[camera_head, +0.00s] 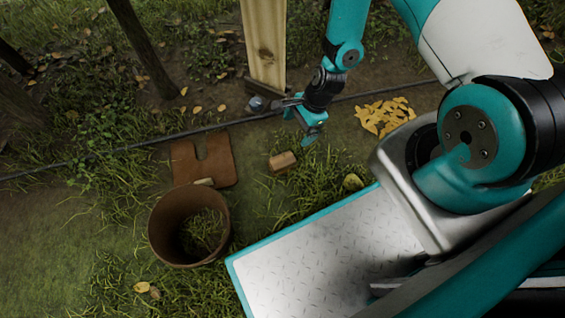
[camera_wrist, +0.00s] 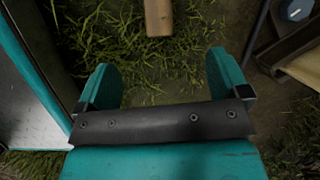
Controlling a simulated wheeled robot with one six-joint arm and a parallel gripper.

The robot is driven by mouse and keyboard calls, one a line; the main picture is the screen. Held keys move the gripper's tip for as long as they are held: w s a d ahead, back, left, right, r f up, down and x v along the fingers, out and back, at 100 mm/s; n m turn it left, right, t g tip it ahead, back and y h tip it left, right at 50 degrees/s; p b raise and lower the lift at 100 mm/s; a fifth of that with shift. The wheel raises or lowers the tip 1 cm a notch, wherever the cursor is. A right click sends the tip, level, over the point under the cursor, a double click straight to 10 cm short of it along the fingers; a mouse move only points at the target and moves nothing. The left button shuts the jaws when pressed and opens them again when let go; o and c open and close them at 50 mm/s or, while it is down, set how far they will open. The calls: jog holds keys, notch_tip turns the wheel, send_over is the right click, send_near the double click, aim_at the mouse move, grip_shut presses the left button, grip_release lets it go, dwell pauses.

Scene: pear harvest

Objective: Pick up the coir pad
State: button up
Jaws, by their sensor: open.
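The coir pad (camera_head: 203,161) appears to be the flat reddish-brown piece with a notch, lying on the ground left of centre in the head view. It does not clearly show in the wrist view. My gripper (camera_head: 308,132) is right of the pad and apart from it, near the foot of the wooden post. In the wrist view my gripper (camera_wrist: 164,78) is open, its two teal fingers spread over grass and bare soil with nothing between them.
A small wooden block (camera_head: 283,161) lies between pad and gripper; it also shows in the wrist view (camera_wrist: 158,17). A brown bucket (camera_head: 158,232) stands just below the pad. The wooden post (camera_head: 264,45), a dark hose (camera_head: 120,151) and a yellow leaf pile (camera_head: 384,116) are nearby.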

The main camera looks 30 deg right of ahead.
aim_at(283, 160)
jog(key=shift+m, duration=0.5)
jog(key=b+x, duration=0.2)
jog(key=x, duration=0.2)
jog(key=b+x, duration=0.3)
jog(key=x, duration=0.2)
jog(key=s+b+x, duration=0.1)
jog(key=b+x, duration=0.1)
jog(key=x, duration=0.3)
jog(key=shift+d+f, duration=0.15)
jog(key=b+x, duration=0.4)
jog(key=x, duration=0.1)
jog(key=shift+w+d+f+b, duration=0.2)
jog(key=shift+w+d+b, duration=0.05)
jog(key=shift+d+b, duration=0.15)
jog(key=shift+f, duration=0.15)
jog(key=c, duration=1)
